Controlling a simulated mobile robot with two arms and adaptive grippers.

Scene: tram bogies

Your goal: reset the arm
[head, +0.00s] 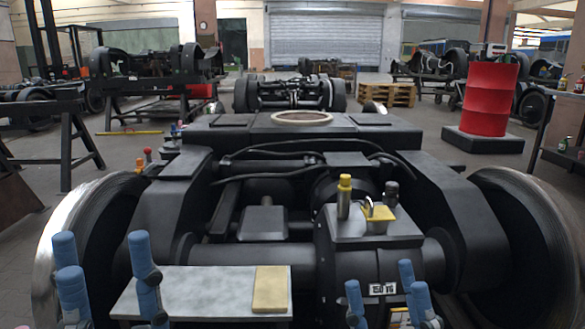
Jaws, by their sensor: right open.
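My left gripper (104,272) shows at the lower left, with its blue fingers pointing up and spread apart. It looks open and empty, just left of and partly in front of a grey plate (208,284). My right gripper (386,292) shows at the bottom right of centre, its blue fingers apart, open and with nothing between them. It is in front of the black gearbox housing (345,262) of the near tram bogie (240,135). The lower parts of both grippers are cut off by the frame's bottom edge.
A tan block (270,289) lies on the plate. A yellow-capped cylinder (344,198) and a yellow item (379,213) stand on the housing. Large wheels (528,235) flank the bogie. A red drum (488,98) stands at the back right.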

